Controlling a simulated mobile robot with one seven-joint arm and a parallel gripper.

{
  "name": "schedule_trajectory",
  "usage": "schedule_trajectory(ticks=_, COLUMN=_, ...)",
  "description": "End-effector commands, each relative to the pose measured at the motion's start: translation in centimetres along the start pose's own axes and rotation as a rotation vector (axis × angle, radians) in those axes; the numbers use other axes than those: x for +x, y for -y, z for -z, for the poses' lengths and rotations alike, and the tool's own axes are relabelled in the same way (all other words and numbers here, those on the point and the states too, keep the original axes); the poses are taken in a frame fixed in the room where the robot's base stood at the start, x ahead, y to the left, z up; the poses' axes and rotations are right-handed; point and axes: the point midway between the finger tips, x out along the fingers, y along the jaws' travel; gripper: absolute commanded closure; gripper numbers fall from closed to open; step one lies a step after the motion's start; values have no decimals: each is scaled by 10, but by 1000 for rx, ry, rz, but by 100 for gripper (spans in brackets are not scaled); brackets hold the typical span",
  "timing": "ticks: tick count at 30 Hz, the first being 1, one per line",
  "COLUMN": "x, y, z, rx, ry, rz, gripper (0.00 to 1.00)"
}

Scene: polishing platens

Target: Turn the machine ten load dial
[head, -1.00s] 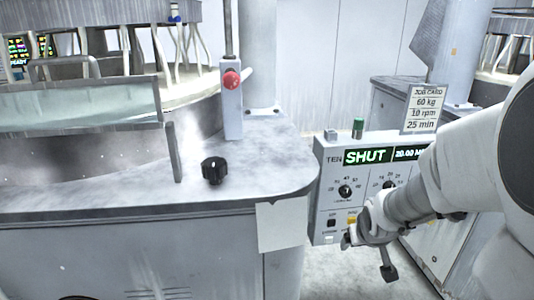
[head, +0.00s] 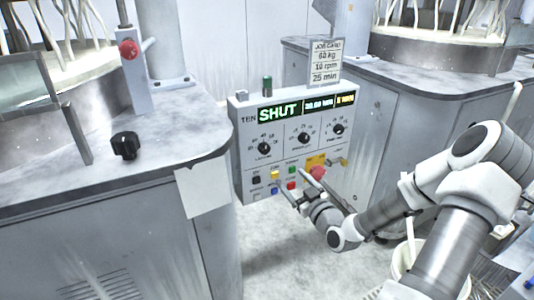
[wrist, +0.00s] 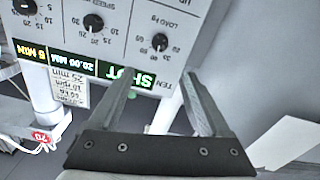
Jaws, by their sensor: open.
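The machine ten control panel (head: 290,104) is a pale box marked TEN with a lit green SHUT display (head: 279,112). The load dial (head: 264,148) is the leftmost of three black knobs. In the wrist view, which is upside down, the load dial (wrist: 160,41) shows beside the words LOAD kg. Its exact setting is too small to read. My gripper (head: 290,177) is open and empty in front of the panel, below the dials near the button rows. In the wrist view my gripper (wrist: 155,76) has its fingers apart, pointing toward the panel, clear of the load dial.
A job card (head: 325,62) reading 60 kg, 10 rpm, 25 min stands on the panel. A red stop button (head: 317,172) and coloured buttons sit below the dials. A grey counter with a loose-looking black knob (head: 125,145) is left. A white bucket (head: 404,262) stands beside my arm.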

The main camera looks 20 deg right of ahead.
Motion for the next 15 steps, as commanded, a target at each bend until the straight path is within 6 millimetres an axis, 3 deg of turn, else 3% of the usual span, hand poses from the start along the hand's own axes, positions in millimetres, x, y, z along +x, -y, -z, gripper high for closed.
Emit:
schedule_trajectory(ticks=5, x=23, y=0, z=-1, rx=0, ry=-6, rz=-1, gripper=19)
schedule_trajectory(ticks=15, x=97, y=1, z=-2, rx=1, ry=-4, rz=-1, gripper=19)
